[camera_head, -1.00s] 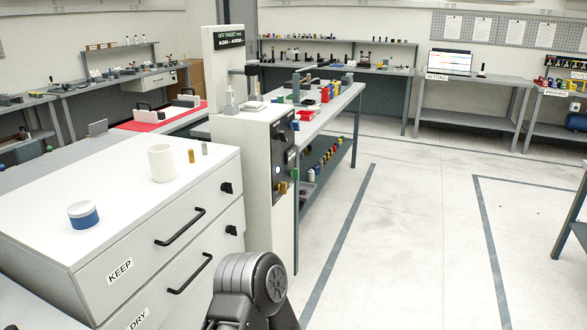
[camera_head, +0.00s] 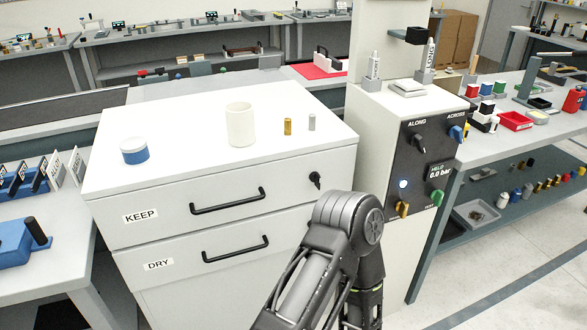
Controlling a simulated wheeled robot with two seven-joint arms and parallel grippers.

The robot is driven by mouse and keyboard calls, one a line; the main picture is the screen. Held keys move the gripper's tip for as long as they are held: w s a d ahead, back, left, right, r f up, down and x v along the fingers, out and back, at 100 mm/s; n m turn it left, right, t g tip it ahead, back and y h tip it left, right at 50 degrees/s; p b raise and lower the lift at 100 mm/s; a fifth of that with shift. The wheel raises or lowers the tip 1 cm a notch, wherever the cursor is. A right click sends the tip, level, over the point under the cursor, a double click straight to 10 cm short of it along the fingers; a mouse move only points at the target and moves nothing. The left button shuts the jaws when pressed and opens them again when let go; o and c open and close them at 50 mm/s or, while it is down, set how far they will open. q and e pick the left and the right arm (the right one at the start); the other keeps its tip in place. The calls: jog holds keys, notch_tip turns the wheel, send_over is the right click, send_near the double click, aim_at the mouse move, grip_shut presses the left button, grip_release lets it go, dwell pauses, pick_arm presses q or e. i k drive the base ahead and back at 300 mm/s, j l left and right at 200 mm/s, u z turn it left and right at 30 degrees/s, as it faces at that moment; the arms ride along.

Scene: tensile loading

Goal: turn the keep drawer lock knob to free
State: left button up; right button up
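The keep drawer (camera_head: 165,222) is the upper drawer of a white cabinet, with a black bar handle (camera_head: 228,202) and a KEEP label (camera_head: 141,216). It looks closed. Its lock knob (camera_head: 315,179) is a small black knob at the right end of the drawer front. The knob is too small to tell its setting. One of my arms rises from the bottom, its dark elbow just below and right of the knob, in front of the cabinet. Neither gripper shows.
The DRY drawer (camera_head: 190,262) is below, its right end hidden by my arm. A blue-white jar (camera_head: 134,151), a white cup (camera_head: 240,125) and two small cylinders stand on the cabinet top. A knobbed control panel (camera_head: 421,160) stands on the right. Floor is clear at lower right.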

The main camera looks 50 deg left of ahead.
aim_at(314, 177)
jog(key=i+l+u, duration=0.85)
jog(key=l+u, duration=0.3)
